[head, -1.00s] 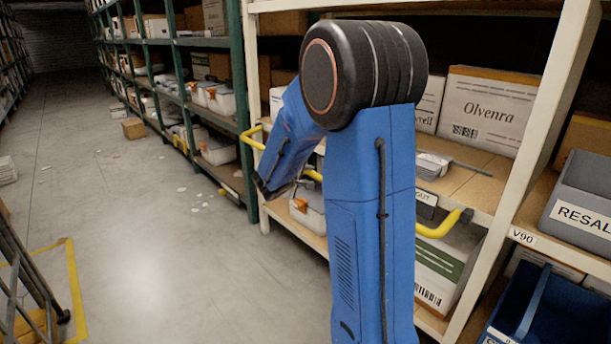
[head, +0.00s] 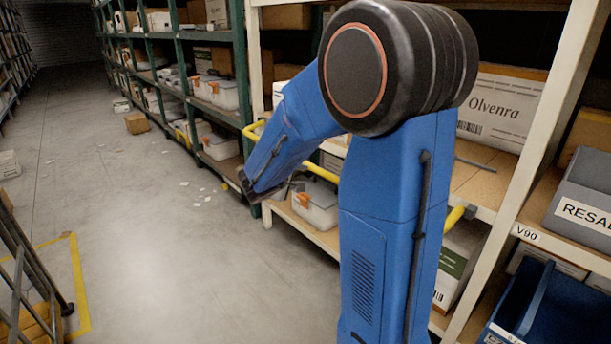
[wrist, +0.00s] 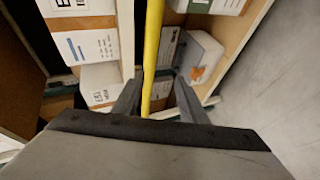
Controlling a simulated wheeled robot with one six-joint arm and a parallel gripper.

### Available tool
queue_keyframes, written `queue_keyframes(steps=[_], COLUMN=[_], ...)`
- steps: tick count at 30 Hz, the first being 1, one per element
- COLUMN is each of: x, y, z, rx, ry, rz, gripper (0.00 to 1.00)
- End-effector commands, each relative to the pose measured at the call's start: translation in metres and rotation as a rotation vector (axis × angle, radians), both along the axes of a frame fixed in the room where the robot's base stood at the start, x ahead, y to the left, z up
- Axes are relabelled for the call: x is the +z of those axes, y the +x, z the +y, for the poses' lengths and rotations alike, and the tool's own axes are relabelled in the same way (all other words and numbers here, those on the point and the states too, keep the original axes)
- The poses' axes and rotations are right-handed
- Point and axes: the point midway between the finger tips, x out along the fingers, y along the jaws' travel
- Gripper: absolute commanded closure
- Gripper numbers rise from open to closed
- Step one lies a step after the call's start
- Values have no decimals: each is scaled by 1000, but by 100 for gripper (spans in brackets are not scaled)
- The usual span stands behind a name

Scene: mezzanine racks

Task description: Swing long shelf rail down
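The long yellow shelf rail (head: 321,171) runs along the front of the cream rack at the middle shelf. Its left end bends in near the rack post. Its right end (head: 453,217) shows beyond my arm, and my arm hides its middle. In the wrist view the rail (wrist: 152,50) runs down the picture and passes between the fingers of my gripper (wrist: 157,98). The fingers stand apart. The rail lies nearer the left finger, with a gap to the right finger. In the head view the fingers are not clearly visible.
White boxes, one marked Olvenra (head: 503,108), stand on the rack behind the rail. A clear bin with orange latches (head: 315,204) sits on the lower shelf. A grey bin (head: 583,207) is at right. The aisle floor (head: 170,230) at left is mostly open; a ladder stands lower left.

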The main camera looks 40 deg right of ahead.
Motion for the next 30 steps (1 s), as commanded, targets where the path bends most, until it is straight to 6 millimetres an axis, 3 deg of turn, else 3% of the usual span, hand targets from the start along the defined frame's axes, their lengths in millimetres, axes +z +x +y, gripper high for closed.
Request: queue_keyframes(steps=[13, 19, 30], x=[29, 35, 36], y=[-32, -39, -40], z=[59, 69, 71], rx=[2, -1, -2], ry=[-1, -1, -1], rz=[-3, -2, -2], gripper=[61, 61, 61])
